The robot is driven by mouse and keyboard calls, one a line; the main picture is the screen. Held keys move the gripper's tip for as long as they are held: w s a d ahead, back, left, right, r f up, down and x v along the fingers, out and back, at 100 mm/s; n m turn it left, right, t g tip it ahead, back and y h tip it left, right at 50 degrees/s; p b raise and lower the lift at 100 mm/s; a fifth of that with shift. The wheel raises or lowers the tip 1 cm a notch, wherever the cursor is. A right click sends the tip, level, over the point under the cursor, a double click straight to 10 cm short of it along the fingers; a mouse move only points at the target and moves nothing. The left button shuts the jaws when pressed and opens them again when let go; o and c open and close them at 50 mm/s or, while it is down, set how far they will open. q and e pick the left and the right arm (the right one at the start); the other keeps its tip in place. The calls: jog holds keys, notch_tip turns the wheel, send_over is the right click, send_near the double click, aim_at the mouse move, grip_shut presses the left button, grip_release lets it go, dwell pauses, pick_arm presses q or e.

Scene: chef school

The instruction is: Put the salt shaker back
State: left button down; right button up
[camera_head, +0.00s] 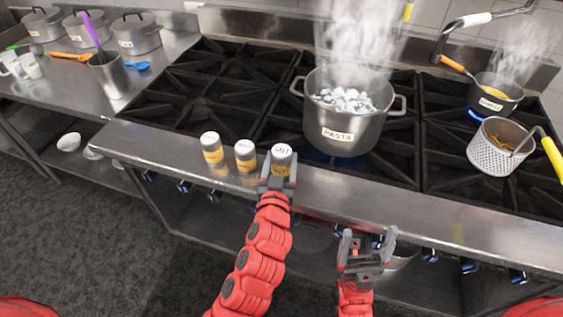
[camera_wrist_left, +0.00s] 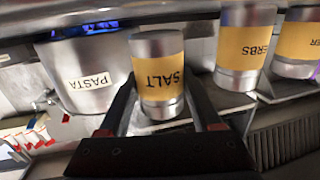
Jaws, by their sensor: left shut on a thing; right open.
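The salt shaker (camera_head: 281,155), a silver can with a yellow label, is at the stove's front ledge, at the right end of a row of shakers. My left gripper (camera_head: 276,184) is shut on it from the front. In the left wrist view the shaker (camera_wrist_left: 159,72) shows its SALT label between the two fingers of the gripper (camera_wrist_left: 160,105). I cannot tell whether its base touches the ledge. My right gripper (camera_head: 367,246) is open and empty in front of the stove, to the right.
Two similar shakers, one on the left (camera_head: 212,149) and one in the middle (camera_head: 245,155), stand beside the salt. The nearer one shows a herbs label (camera_wrist_left: 245,45) in the wrist view. A steaming PASTA pot (camera_head: 340,125) stands behind. The ledge (camera_head: 440,212) is clear to the right.

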pick_arm(q)
jog(key=shift+f, duration=0.7)
jog(key=shift+f, duration=0.2)
jog(key=shift+c, duration=0.3)
grip_release()
jog(key=shift+r, duration=0.1)
